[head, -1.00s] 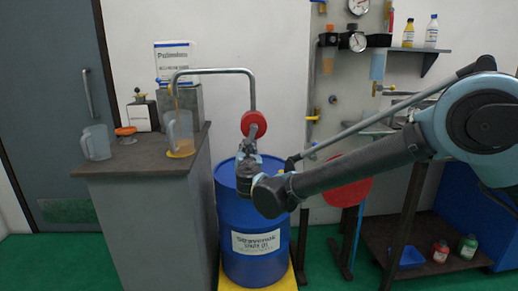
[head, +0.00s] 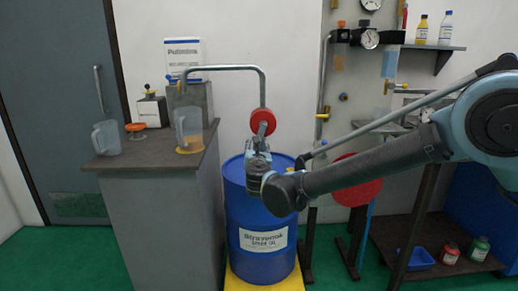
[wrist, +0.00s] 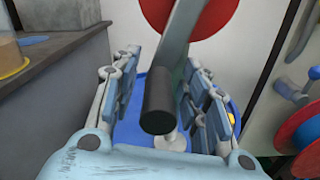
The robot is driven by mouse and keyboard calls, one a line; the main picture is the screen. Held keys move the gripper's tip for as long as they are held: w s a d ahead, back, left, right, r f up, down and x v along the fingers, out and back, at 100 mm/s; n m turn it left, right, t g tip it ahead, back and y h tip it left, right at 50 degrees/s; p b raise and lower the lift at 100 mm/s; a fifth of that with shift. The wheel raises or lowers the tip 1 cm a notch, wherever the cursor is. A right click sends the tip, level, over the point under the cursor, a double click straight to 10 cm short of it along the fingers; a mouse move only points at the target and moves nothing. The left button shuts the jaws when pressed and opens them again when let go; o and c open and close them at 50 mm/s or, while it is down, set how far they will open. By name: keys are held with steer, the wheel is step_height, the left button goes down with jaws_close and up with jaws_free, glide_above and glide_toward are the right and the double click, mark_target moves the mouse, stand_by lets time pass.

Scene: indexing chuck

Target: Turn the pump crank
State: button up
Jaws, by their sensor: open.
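The pump has a red round body (head: 262,121) on a bent grey pipe (head: 225,68) above a blue drum (head: 235,200). In the wrist view the red body (wrist: 190,12) is at the top. The grey crank arm (wrist: 180,45) comes down from it to a dark cylindrical handle (wrist: 158,103). My gripper (wrist: 163,72) is open, with one finger on each side of the handle and visible gaps between. In the head view my gripper (head: 259,150) is just below the red body and hides most of the crank.
A clear jug (head: 188,128) with amber contents stands under the pipe's spout on a grey cabinet (head: 160,225). Another jug (head: 106,138) stands left of it. A large red disc (head: 358,185) is right of the drum, behind my arm. Shelves stand at the right.

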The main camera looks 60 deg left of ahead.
steer(key=v, duration=1.2)
steer(key=shift+a, duration=0.1)
stand_by(0.7)
